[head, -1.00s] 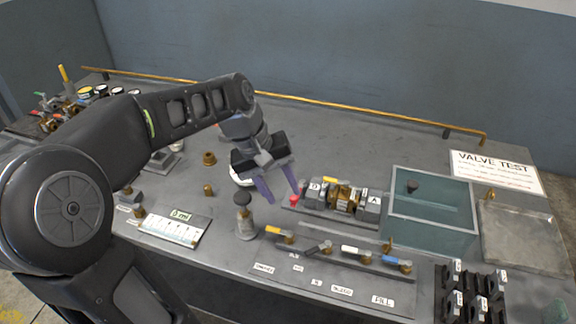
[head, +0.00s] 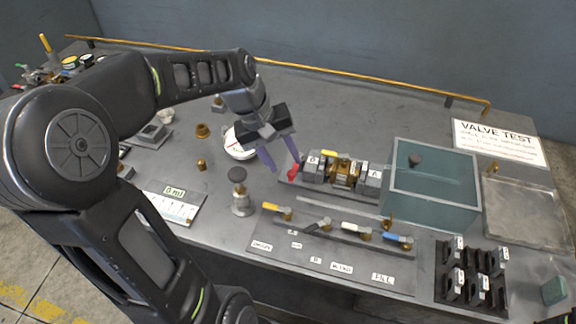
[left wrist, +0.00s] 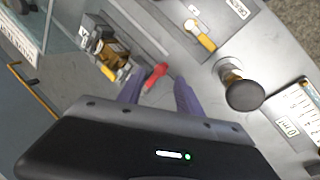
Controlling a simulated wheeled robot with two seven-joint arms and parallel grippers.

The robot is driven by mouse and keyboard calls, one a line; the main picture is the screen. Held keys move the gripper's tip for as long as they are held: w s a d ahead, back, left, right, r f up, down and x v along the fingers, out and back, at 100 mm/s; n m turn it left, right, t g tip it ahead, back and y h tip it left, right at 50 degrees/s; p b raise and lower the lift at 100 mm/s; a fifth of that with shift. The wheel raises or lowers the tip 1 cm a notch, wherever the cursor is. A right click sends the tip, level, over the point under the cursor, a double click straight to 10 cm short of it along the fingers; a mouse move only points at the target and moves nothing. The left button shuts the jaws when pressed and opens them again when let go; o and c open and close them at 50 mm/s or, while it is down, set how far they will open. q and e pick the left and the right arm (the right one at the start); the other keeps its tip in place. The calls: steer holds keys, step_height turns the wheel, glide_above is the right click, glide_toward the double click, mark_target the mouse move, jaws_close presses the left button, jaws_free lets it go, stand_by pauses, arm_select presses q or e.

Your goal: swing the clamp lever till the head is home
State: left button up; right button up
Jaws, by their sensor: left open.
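The clamp fixture (head: 315,187) is a dark rail with a grey block marked D (head: 313,166), a brass valve with a yellow handle (head: 343,171) and a grey block marked A (head: 371,180). The red clamp lever (head: 293,172) is at the rail's left end. In the left wrist view the red lever (left wrist: 156,75) points between the two purple fingers. My left gripper (head: 285,166) is open and points down at the lever; I cannot tell whether a finger touches it. Whether the clamp head meets the valve is too small to tell.
A knobbed post (head: 239,195) and a round white dial (head: 238,144) stand left of the fixture. A row of coloured-handled valves (head: 330,232) lies in front. A glass tank (head: 430,190) is close on the right. The bench behind the fixture is clear.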

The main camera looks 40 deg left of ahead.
mark_target(290, 171)
arm_select(q)
steer(key=shift+x, duration=1.95)
steer(key=c, duration=0.9)
steer(key=shift+r, duration=0.1)
jaws_close()
steer(key=shift+w, duration=0.1)
